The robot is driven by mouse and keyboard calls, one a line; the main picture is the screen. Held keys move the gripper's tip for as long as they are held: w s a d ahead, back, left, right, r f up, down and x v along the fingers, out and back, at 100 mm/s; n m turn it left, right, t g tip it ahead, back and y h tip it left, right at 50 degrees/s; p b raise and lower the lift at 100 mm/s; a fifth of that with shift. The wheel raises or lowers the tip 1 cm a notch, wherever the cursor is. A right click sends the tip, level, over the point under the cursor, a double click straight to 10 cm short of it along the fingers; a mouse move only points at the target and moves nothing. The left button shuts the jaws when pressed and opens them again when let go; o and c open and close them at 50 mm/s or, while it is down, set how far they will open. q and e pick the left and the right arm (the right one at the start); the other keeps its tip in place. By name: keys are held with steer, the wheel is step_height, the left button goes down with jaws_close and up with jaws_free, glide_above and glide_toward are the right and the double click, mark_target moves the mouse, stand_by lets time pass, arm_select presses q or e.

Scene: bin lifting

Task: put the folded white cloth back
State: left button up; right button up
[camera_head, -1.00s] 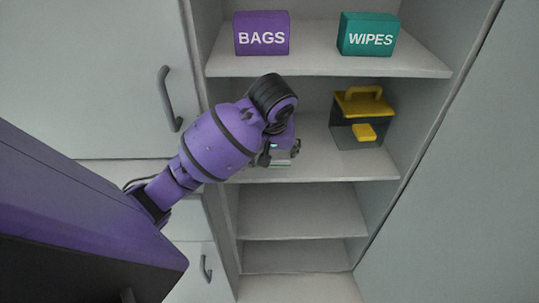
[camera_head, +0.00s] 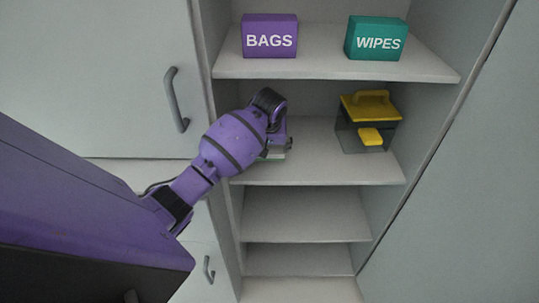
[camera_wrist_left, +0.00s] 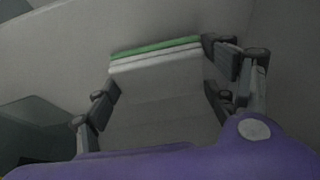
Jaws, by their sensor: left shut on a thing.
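The folded white cloth (camera_wrist_left: 157,62) shows between the fingers in the left wrist view, as flat pale layers with a green edge along one side. My left gripper (camera_wrist_left: 160,80) is shut on it, with one finger at each side. In the head view my left gripper (camera_head: 277,147) is at the left part of the middle shelf (camera_head: 330,170), and a thin pale edge of the cloth (camera_head: 274,156) shows under it. My wrist hides most of the cloth there. I cannot tell whether the cloth touches the shelf. My right gripper is in neither view.
A clear bin with a yellow lid (camera_head: 368,104) and a yellow front latch stands right of my gripper on the same shelf. A purple BAGS box (camera_head: 270,37) and a teal WIPES box (camera_head: 376,38) stand on the shelf above. The lower shelves (camera_head: 300,213) look empty.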

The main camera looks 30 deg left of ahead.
mark_target(269, 155)
arm_select(q)
steer(key=shift+s+x, duration=0.15)
steer(key=shift+x, duration=0.75)
steer(key=shift+s+x, duration=0.2)
steer(key=shift+x, duration=0.75)
steer(key=shift+d+f, duration=0.2)
steer(key=shift+f, duration=0.05)
steer(key=o, duration=1.1)
steer(key=shift+f, duration=0.1)
steer(key=v, duration=1.2)
steer(key=shift+r, duration=0.2)
steer(key=shift+f, duration=0.1)
